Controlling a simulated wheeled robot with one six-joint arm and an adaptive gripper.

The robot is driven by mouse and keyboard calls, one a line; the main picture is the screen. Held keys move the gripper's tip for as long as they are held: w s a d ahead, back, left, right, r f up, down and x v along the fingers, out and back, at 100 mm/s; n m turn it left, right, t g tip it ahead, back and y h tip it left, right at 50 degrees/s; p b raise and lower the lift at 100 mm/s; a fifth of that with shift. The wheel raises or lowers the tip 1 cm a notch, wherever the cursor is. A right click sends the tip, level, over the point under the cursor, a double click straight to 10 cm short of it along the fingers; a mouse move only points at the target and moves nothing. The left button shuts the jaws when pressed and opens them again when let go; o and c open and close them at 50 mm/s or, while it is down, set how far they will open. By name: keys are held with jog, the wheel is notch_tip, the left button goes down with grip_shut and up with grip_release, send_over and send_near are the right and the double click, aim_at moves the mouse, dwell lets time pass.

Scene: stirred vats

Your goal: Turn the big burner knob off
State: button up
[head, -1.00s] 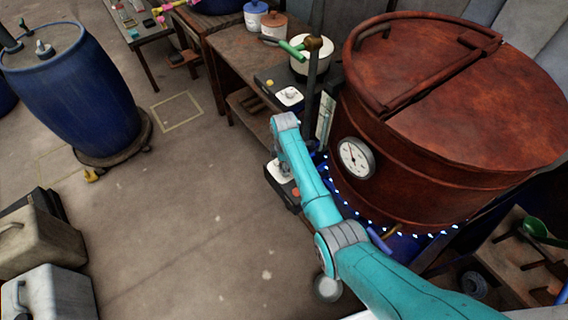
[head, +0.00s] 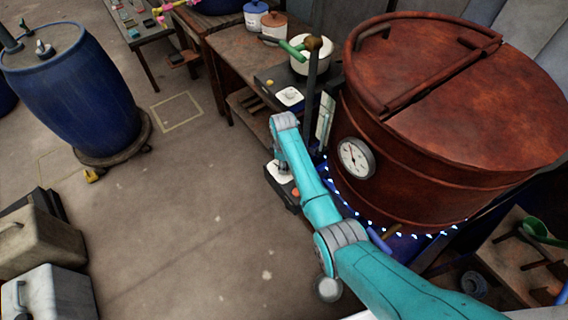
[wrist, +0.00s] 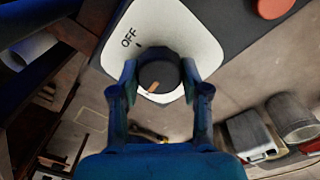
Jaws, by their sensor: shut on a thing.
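The big burner knob (wrist: 158,72) is dark and round, with an orange pointer mark on its lower part, on the side away from the OFF label. It sits on a white plate (wrist: 180,30) marked OFF at the upper left, with a small tick. My gripper (wrist: 159,77) is shut on the knob, one finger on each side. In the head view the white plate (head: 277,174) shows beside my arm, while the knob and fingers are mostly hidden. Blue-white flames (head: 375,222) ring the base of the rusty red vat (head: 410,190).
A red button (wrist: 272,8) sits on the same dark panel. A dial gauge (head: 356,158) is on the vat's side. A smaller burner with a white pot (head: 303,66) stands behind. A blue barrel (head: 75,95) and cans (head: 50,295) stand left; the floor between is clear.

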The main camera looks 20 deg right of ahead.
jog(key=m, duration=0.4)
jog(key=shift+m, duration=0.4)
jog(key=m, duration=0.5)
jog(key=shift+w, duration=0.1)
jog(key=m, duration=0.5)
jog(key=shift+d, duration=0.1)
jog(key=m, duration=0.4)
jog(key=shift+m+g, duration=0.3)
jog(key=shift+m, duration=0.1)
jog(key=shift+d, duration=0.1)
jog(key=o, duration=1.2)
jog(key=shift+c, duration=0.2)
jog(key=shift+r, duration=0.1)
